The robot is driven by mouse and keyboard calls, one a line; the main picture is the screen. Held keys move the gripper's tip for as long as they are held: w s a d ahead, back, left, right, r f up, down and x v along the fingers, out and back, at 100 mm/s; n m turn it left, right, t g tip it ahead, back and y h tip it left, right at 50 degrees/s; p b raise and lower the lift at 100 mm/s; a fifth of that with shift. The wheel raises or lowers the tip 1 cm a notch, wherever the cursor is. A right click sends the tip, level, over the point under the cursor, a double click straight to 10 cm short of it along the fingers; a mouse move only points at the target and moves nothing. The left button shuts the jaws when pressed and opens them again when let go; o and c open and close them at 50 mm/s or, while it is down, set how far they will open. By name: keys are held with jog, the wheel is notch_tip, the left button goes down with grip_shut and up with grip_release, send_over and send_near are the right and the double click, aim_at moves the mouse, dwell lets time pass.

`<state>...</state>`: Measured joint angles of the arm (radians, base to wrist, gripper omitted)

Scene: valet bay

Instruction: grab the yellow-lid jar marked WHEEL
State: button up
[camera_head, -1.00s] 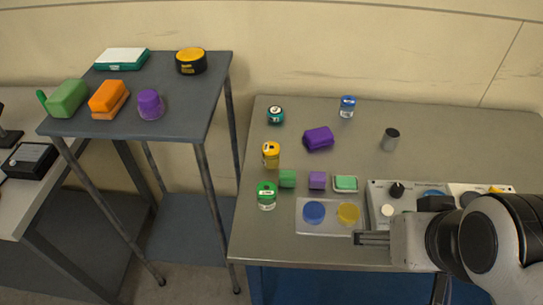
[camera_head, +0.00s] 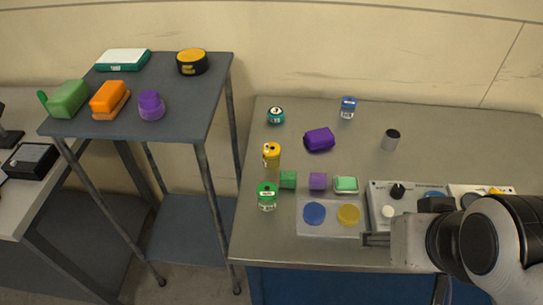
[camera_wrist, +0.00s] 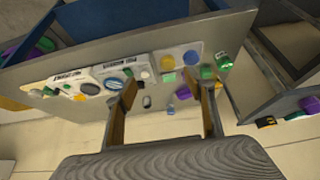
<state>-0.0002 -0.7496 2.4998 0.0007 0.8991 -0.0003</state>
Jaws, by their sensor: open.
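A jar with a yellow lid (camera_head: 271,154) stands upright on the metal bench, near its left side, behind a green-lidded jar (camera_head: 266,196). Its label is too small to read. In the wrist view a small yellow patch beside the right finger may be this jar, partly hidden. My gripper (camera_head: 376,240) is at the front edge of the bench, to the right of and well apart from the yellow-lid jar. It is open and empty; its two fingers (camera_wrist: 168,88) show apart in the wrist view.
A clear tray (camera_head: 331,229) with blue and yellow discs lies left of my gripper. A side stand (camera_head: 180,120) holds a black tin with a yellow top (camera_head: 192,62).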

jog(key=w+a+r+m+t, duration=0.1)
jog(key=w+a+r+t, duration=0.15)
jog(key=w+a, duration=0.75)
jog(key=w+a+r+t+y, duration=0.1)
jog(key=w+a+r+t, duration=0.2)
jog(key=w, duration=1.3)
jog(key=w+a+r+m+t, duration=0.15)
jog(key=w+a+t, duration=0.4)
jog(key=w, duration=0.75)
jog(key=m+g+h, duration=0.3)
jog(key=m+h, duration=0.1)
jog(key=h, duration=0.9)
send_over(266, 154)
jog(key=x, duration=0.2)
notch_tip(266, 154, down, 17)
jog(key=shift+s+r, duration=0.15)
jog(key=shift+s, duration=0.05)
jog(key=shift+m, duration=0.85)
jog(key=s+a+f, duration=0.1)
jog(key=f, duration=0.1)
jog(key=s+a+f, duration=0.4)
jog(key=f, duration=0.1)
jog(key=shift+d, duration=0.1)
jog(key=shift+x, duration=1.25)
jog(key=shift+f, duration=0.15)
